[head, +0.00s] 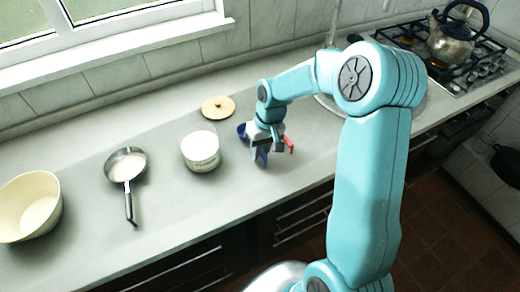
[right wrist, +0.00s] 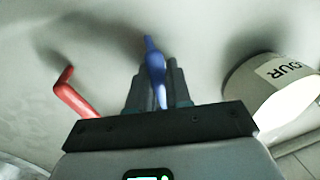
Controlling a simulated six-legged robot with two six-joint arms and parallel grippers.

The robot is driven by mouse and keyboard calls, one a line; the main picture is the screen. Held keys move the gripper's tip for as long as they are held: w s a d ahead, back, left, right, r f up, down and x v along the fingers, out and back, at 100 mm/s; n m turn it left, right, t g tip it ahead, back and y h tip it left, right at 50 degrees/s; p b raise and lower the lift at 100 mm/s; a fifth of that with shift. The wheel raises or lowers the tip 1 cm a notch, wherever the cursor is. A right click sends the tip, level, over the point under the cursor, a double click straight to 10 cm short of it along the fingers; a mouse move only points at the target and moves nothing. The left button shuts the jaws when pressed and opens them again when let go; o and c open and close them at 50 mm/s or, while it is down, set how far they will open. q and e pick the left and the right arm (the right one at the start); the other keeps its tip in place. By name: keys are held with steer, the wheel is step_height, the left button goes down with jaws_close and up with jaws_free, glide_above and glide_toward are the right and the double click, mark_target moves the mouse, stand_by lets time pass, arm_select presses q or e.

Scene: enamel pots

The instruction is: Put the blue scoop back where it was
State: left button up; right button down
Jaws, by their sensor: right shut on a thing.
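The blue scoop (right wrist: 154,62) is between the fingers of my right gripper (right wrist: 156,92), which is shut on its handle. In the head view, a blue rounded part of the scoop (head: 242,131) shows to the left of my right gripper (head: 264,150), and a blue end shows below the fingers. The white flour pot (head: 201,152) stands open to the left of the gripper, apart from it, with white contents. In the right wrist view the pot (right wrist: 262,88) is at the right, its label partly readable. My left gripper is not in view.
A round wooden lid (head: 218,107) lies behind the pot. A saucepan (head: 126,168) and a cream bowl (head: 30,206) stand further left. A red bent piece (head: 289,145) is beside the gripper; its support is unclear. A kettle (head: 451,42) sits on the hob. The counter's front strip is clear.

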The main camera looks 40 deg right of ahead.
steer(key=shift+f, duration=0.15)
steer(key=c, duration=1.1)
jaws_free()
steer(key=shift+w, duration=0.1)
steer(key=shift+o, duration=0.2)
steer(key=shift+r, duration=0.3)
steer(key=shift+d+r, duration=0.15)
steer(key=shift+r, duration=0.2)
step_height(320, 180, up, 11)
steer(key=d, duration=0.1)
steer(key=shift+s+d, duration=0.4)
steer(key=shift+s, duration=0.05)
